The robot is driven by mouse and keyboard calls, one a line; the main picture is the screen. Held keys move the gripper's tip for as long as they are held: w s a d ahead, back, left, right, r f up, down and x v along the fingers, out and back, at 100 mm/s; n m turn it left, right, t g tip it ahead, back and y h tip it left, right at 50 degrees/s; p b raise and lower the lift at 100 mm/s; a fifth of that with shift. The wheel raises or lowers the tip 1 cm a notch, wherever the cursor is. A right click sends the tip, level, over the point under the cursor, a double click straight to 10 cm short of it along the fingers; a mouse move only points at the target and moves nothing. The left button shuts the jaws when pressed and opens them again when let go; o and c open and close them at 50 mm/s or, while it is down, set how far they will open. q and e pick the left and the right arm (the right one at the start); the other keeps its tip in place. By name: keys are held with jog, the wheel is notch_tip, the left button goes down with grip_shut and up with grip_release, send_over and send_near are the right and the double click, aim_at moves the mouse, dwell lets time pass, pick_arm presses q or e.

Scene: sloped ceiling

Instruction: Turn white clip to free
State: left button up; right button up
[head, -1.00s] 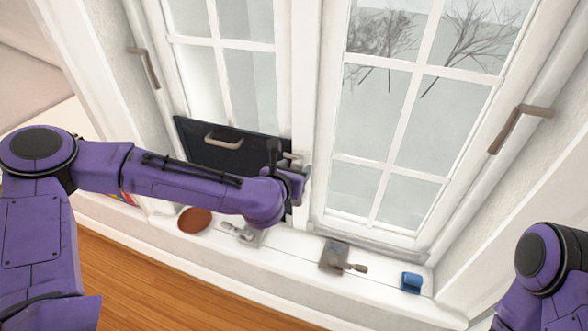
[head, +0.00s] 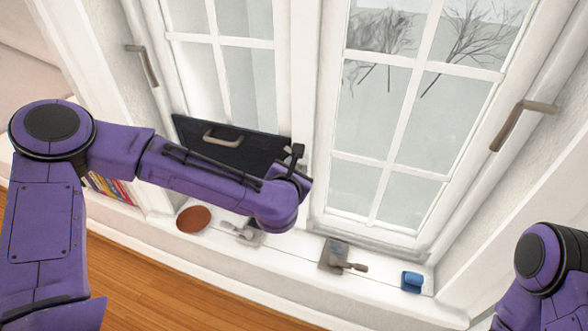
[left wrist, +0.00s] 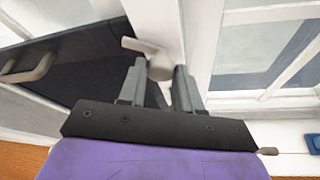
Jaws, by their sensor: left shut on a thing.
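The white clip (left wrist: 145,46) is on the white window post, beside the edge of a dark panel (head: 215,152) with a pale handle. In the left wrist view its lever points up and left, and its round base (left wrist: 160,68) sits between my fingers. My left gripper (left wrist: 158,80) is shut on the clip. In the head view the left gripper (head: 297,158) is at the panel's right end, and the clip is mostly hidden there by the gripper. My right gripper is out of view; only part of the right arm shows at the lower right.
The sill holds a brown disc (head: 194,219), a grey lever fitting (head: 243,232), another fitting (head: 334,256) with a knob, and a blue block (head: 411,281). Handles (head: 520,120) jut from both window sides. Books (head: 108,187) stand at the left.

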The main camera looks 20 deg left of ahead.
pick_arm(q)
jog(key=m+y+b, duration=0.1)
jog(key=m, duration=0.1)
jog(key=m+t+y, duration=0.1)
jog(key=m, duration=0.1)
jog(key=shift+d+f+y+b, duration=0.2)
jog(key=shift+y+b, duration=0.1)
jog(key=shift+b, duration=0.05)
jog(key=m+b, duration=0.1)
jog(key=m, duration=0.1)
jog(key=m+t+y+b, duration=0.1)
jog(key=m, duration=0.1)
jog(key=shift+f+m+t+y, duration=0.1)
jog(key=shift+m+t+y, duration=0.2)
dwell(0.4)
jog(key=o, duration=1)
jog(key=shift+o, duration=0.2)
jog(key=shift+s+d, duration=0.1)
jog(key=b+v, duration=0.1)
jog(key=v, duration=0.9)
jog(key=shift+s+b, duration=0.2)
jog(key=shift+b, duration=0.15)
jog(key=shift+d+m, duration=0.1)
jog(key=shift+m, duration=0.2)
